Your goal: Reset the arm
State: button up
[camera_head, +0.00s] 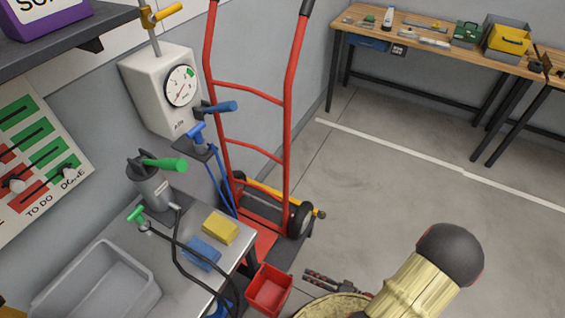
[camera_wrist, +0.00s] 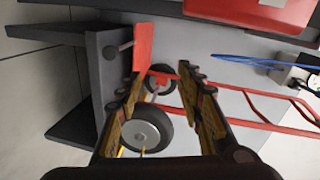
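My gripper (camera_head: 334,281) shows at the bottom of the head view, beside my brass-coloured arm with its dark rounded joint. It is low, right of the red bin and in front of the hand truck. In the wrist view my gripper (camera_wrist: 163,82) has its two fingers spread apart with nothing between them. Beyond the fingers are the wheel (camera_wrist: 147,132) and red frame of the hand truck. The fingers hide part of the hand truck there. I cannot tell how far the fingers are from it.
The red hand truck (camera_head: 286,118) leans at the wall. A red bin (camera_head: 268,290) stands by the metal bench (camera_head: 187,291), which bears a grey tub (camera_head: 97,283), a yellow sponge (camera_head: 220,229) and a blue cloth (camera_head: 202,252). Workbenches (camera_head: 440,45) stand behind. Floor at right is clear.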

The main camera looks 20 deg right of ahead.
jog(key=w+d+r+n+g+y+p, duration=0.1)
jog(key=w+d+r+n+g, duration=0.2)
jog(key=r, duration=0.5)
jog(key=w+d+r+n+g+y+p, duration=0.1)
jog(key=w+d+r+n+g, duration=0.2)
jog(key=r, duration=0.4)
jog(key=w+a+r+n+g+h+p, duration=0.1)
jog(key=w+a+r+g, duration=0.15)
jog(key=r, duration=0.65)
jog(key=w+a+r+n+g+h, duration=0.15)
jog(key=r+g, duration=0.25)
jog(key=r, duration=0.5)
jog(key=s+a+r+t+h+p, duration=0.1)
jog(key=s+a+r+h, duration=0.2)
jog(key=r, duration=0.8)
jog(key=s+a+r+t+h+p, duration=0.1)
jog(key=s+a+r+t+h, duration=0.1)
jog(key=r, duration=0.9)
jog(key=s+a+r+t+h+p, duration=0.1)
jog(key=s+a+r+t+h, duration=0.1)
jog(key=s+a+r+h, duration=0.2)
jog(key=a+v, duration=0.1)
jog(key=v, duration=0.6)
jog(key=shift+a+r, duration=0.3)
jog(key=shift+r, duration=0.2)
